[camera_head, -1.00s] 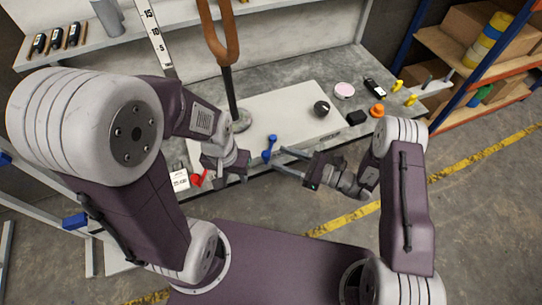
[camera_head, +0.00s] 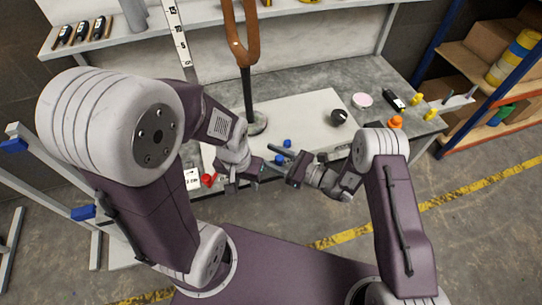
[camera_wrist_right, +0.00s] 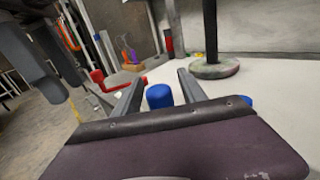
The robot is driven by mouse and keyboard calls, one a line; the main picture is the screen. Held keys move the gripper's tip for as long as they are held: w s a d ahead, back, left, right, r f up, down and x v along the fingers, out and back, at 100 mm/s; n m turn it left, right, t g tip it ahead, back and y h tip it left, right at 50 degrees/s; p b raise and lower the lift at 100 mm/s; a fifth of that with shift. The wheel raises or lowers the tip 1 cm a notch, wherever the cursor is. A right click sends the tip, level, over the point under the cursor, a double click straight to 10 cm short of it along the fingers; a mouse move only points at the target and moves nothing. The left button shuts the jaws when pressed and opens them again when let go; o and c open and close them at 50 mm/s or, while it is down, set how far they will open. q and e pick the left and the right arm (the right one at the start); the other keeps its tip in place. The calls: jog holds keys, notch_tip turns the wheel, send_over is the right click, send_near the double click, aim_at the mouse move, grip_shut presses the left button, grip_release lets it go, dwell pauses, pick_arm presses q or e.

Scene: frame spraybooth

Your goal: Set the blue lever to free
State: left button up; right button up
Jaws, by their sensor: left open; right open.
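The blue lever (camera_head: 287,143) is on the front part of the pale bench plate (camera_head: 305,108), partly hidden by my right gripper's fingers. In the right wrist view its round blue knob (camera_wrist_right: 159,96) shows between the two fingers, and another blue part (camera_wrist_right: 246,103) shows right of the right finger. I cannot tell whether the fingers touch it. My right gripper (camera_head: 274,152) is open, pointing left across the lever; it also shows in the wrist view (camera_wrist_right: 163,80). My left gripper (camera_head: 246,186) is open and empty, left of and nearer than the lever. Lever markings are not readable.
A red lever (camera_head: 209,180) and white label (camera_head: 192,179) are at the bench's front left. A stand (camera_head: 257,123) holds an orange fork (camera_head: 240,40) behind. My grippers are close together.

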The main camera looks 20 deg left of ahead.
grip_shut()
dwell(1.3)
